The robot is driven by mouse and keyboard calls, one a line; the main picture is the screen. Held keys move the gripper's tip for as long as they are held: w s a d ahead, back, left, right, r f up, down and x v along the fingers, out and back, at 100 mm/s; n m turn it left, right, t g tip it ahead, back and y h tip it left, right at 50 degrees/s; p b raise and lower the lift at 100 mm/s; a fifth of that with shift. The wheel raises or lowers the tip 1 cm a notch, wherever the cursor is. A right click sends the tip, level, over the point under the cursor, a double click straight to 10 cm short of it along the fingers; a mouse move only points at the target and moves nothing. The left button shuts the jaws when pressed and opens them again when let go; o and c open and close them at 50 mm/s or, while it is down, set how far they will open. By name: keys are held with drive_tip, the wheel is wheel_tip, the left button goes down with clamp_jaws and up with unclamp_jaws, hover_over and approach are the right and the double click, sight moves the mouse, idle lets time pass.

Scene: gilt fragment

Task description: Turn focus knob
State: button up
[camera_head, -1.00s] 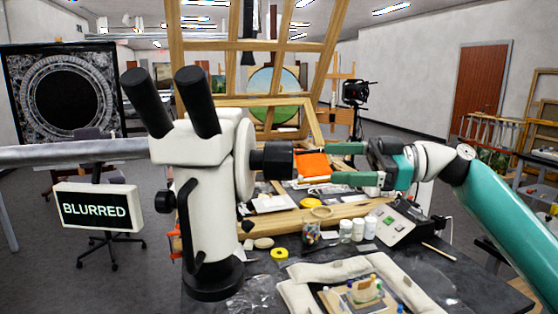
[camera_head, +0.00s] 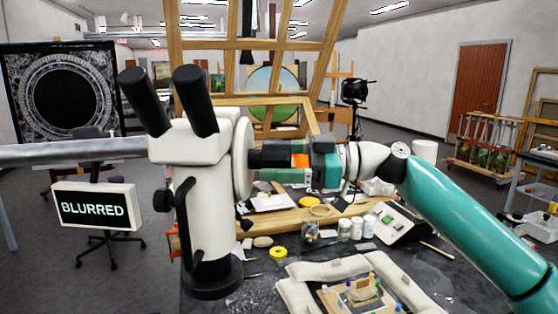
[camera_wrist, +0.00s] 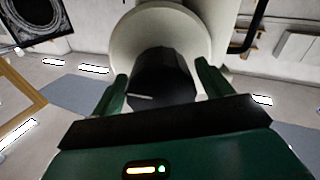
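The white microscope (camera_head: 200,200) stands upright on the dark table at the left, with two black eyepieces. Its black focus knob (camera_head: 270,155) sticks out to the right from a round white housing. In the wrist view the dark knob (camera_wrist: 163,75) lies between the two green fingers of my gripper (camera_wrist: 162,80). A small gap seems to show on each side of it. In the head view my gripper (camera_head: 265,161) reaches in from the right, its fingers alongside the knob, with orange showing between knob and palm. A screen (camera_head: 94,207) on the left reads "BLURRED".
Several jars (camera_head: 344,229), a yellow tape roll (camera_head: 278,253) and a padded cushion (camera_head: 335,266) with a painted fragment lie on the table below my arm. A wooden easel (camera_head: 190,88) stands behind.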

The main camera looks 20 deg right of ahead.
drive_tip(key=c, duration=0.8)
drive_tip(key=shift+o, duration=0.2)
drive_tip(key=shift+m, duration=2.9)
drive_tip(key=shift+r, duration=0.1)
drive_tip(key=o, duration=1)
drive_tip(key=v, duration=1.3)
drive_tip(key=shift+s+d, duration=0.1)
drive_tip(key=shift+d, duration=0.3)
